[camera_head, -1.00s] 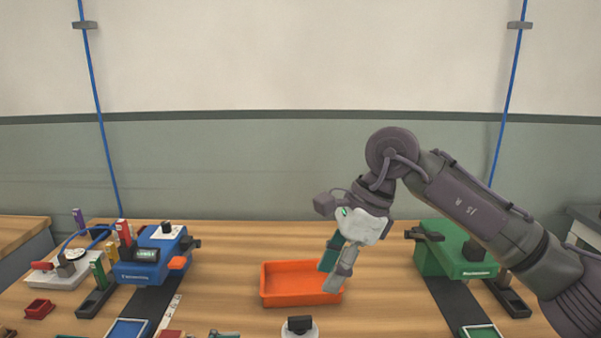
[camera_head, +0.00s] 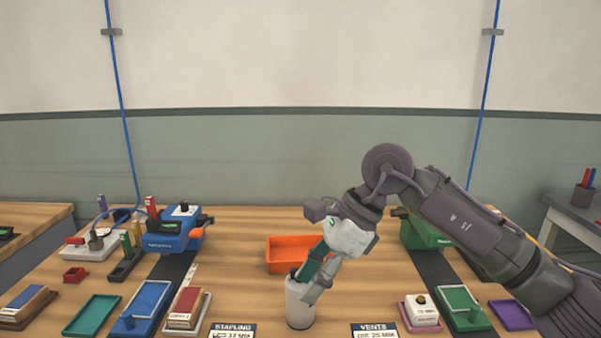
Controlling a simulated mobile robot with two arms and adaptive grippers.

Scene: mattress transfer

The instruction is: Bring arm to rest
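My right gripper (camera_head: 309,284) reaches in from the right on a grey arm and points down and left. It shows one green and one grey finger. From this angle I cannot tell whether they are parted or closed, and I see nothing held between them. The fingertips overlap the top of a white cylinder (camera_head: 299,312) standing on the table; whether they touch it is unclear. An orange bin (camera_head: 284,254) sits behind the gripper and is partly covered by it. My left gripper is not in view.
The wooden table (camera_head: 235,285) carries a blue device (camera_head: 174,235) at the left and a green device (camera_head: 420,234) behind my arm. Blue (camera_head: 145,303), teal (camera_head: 92,314), green (camera_head: 462,306) and purple (camera_head: 513,315) trays line the front. Two name cards lie at the front edge.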

